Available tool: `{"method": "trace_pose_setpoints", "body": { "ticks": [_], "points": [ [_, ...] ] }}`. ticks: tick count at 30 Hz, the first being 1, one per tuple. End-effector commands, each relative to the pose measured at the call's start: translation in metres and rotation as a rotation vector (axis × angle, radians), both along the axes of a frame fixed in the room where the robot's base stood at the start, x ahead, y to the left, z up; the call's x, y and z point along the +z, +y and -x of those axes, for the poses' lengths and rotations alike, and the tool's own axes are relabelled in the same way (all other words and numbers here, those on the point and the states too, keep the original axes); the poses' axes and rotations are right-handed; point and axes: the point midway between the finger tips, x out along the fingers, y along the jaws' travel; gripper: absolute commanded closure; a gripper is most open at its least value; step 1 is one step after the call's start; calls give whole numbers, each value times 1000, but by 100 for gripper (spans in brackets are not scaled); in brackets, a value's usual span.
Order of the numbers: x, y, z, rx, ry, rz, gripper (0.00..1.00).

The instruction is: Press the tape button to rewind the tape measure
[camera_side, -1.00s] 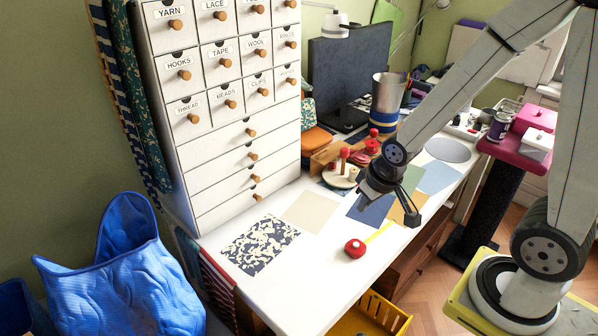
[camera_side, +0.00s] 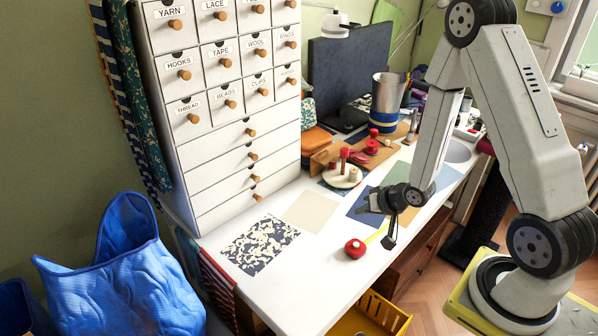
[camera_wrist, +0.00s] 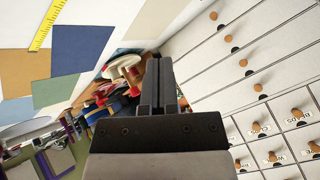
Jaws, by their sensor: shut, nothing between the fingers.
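The tape measure (camera_side: 355,248) is a small round red case lying on the white worktop near its front edge. A short length of yellow tape (camera_side: 377,233) runs from it towards the back right. In the wrist view the tape (camera_wrist: 46,25) shows at the top left, but the red case is out of sight. My gripper (camera_side: 364,207) is shut and empty above the blue fabric piece, behind and slightly right of the tape measure and apart from it. In the wrist view my gripper (camera_wrist: 160,62) points towards the drawers. The tape button cannot be made out.
A patterned fabric piece (camera_side: 260,245) and a beige one (camera_side: 311,211) lie flat left of the tape measure. A white drawer cabinet (camera_side: 225,100) stands at the left. A spool stand (camera_side: 341,176) is behind my gripper. The worktop around the red case is mostly clear.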

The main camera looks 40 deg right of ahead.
Motion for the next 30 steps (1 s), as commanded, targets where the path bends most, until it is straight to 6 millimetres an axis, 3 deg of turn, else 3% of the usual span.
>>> {"method": "trace_pose_setpoints", "body": {
  "ticks": [9,30],
  "points": [
    [-10,-3,2,-45,-56,-82,100],
    [-20,-3,2,-46,-54,-85,100]
  ]
}}
